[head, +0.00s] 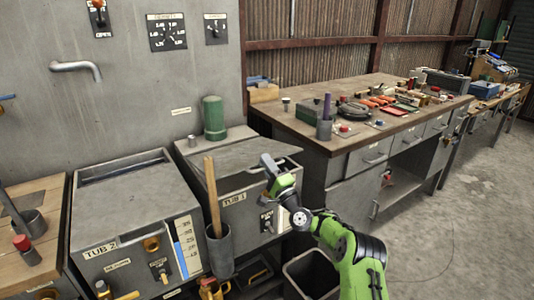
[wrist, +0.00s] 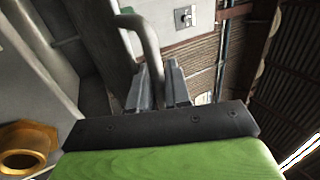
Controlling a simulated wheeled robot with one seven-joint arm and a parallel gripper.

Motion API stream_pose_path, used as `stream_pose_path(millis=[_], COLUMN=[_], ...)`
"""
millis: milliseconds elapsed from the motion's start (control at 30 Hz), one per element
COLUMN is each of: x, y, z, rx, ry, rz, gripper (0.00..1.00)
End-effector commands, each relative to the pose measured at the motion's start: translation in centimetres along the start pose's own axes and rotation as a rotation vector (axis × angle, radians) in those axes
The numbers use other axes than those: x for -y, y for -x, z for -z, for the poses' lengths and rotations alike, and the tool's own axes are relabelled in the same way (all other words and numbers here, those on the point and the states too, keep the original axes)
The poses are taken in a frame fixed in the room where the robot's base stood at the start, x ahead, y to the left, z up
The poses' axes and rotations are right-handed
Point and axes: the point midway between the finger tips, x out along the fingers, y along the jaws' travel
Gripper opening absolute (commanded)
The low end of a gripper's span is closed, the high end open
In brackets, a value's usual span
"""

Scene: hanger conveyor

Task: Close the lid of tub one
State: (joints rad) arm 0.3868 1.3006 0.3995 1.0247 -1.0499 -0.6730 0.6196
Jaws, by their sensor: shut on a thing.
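Tub one, the grey metal box labelled "TUB 1" (head: 236,200), stands right of tub two in the head view. My green gripper (head: 271,172) is at the front right of the tub, by the lid's front edge. In the wrist view my gripper (wrist: 158,92) has its fingers around a bent grey bar (wrist: 149,45), which looks like the lid's handle. The bar's lower end is hidden between the fingers.
Tub two (head: 135,215) stands to the left. A grey cup with a wooden handle (head: 212,195) is in front, between the tubs. A cluttered workbench (head: 330,150) is at the right, and a dark bin (head: 311,275) sits below.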

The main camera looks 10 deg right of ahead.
Motion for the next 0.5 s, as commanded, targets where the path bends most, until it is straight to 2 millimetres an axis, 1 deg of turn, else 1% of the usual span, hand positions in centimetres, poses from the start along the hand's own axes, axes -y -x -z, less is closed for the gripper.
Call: stream_pose_path(millis=[33, 167, 333, 500], x=[-0.8, -2.8, -4.6, -5.7], y=[0.6, 1.8, 2.8, 3.5], z=[0.3, 0.3, 0.3, 0.3], rx=[-0.007, -0.008, -0.007, -0.006], ry=[-0.002, 0.000, 0.001, 0.001], rz=[0.037, 0.108, 0.106, 0.106], gripper=[0.00, 0.00, 0.00, 0.00])
